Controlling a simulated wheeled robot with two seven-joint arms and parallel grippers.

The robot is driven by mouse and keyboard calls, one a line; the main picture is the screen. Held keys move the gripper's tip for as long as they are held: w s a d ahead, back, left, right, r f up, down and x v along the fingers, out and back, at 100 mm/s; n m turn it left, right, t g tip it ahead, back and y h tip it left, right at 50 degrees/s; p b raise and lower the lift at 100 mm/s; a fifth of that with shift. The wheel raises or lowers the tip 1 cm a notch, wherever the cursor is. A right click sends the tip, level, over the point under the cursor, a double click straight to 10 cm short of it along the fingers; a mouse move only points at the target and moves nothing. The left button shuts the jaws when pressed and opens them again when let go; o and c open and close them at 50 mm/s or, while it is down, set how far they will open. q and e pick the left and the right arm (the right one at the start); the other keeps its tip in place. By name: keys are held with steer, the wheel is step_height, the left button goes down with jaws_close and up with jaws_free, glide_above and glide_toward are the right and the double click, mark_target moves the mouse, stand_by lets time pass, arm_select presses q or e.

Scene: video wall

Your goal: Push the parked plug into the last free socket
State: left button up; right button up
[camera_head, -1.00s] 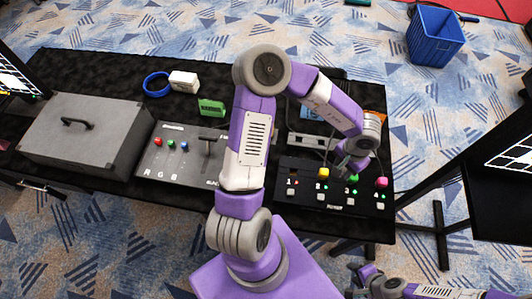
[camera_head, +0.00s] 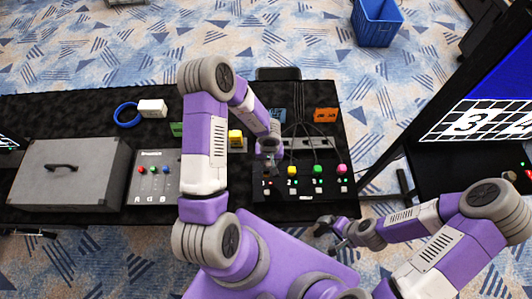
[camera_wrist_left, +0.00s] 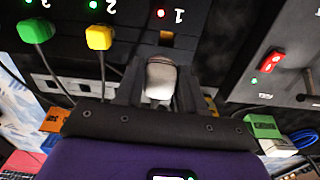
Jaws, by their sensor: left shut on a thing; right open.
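The socket panel (camera_head: 305,196) lies on the black table. My left gripper (camera_head: 268,160) is at the panel's back left edge by position 1. In the left wrist view, the gripper (camera_wrist_left: 160,75) is shut on a pale grey-white plug (camera_wrist_left: 160,82), just short of the orange mark. My right gripper (camera_head: 331,231) is open and empty in front of the table.
Black cables run behind the panel to a grey strip (camera_head: 318,143). A monitor (camera_head: 490,110) stands right.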

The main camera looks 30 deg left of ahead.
mark_target(266, 166)
arm_select(q)
steer(key=shift+s+a+r+p, duration=0.15)
steer(key=shift+s+a+p, duration=0.15)
steer(key=shift+s+p, duration=0.05)
steer(key=shift+n, duration=0.3)
step_height(266, 166, down, 4)
steer(key=b, duration=0.5)
steer(key=shift+a+b, duration=0.1)
steer(key=shift+b, duration=0.25)
steer(key=shift+f+b, duration=0.5)
steer(key=shift+f, duration=0.6)
arm_select(e)
step_height(266, 166, down, 5)
steer(key=shift+f, duration=0.1)
arm_select(q)
steer(key=shift+s+p, duration=0.1)
steer(key=shift+p, duration=0.65)
arm_select(e)
steer(key=shift+r, duration=0.75)
arm_select(q)
steer(key=shift+r+p, duration=0.1)
steer(key=shift+p, duration=0.2)
arm_select(e)
steer(key=shift+r, duration=0.35)
arm_select(q)
steer(key=shift+p, duration=0.55)
arm_select(e)
steer(key=shift+r, duration=0.55)
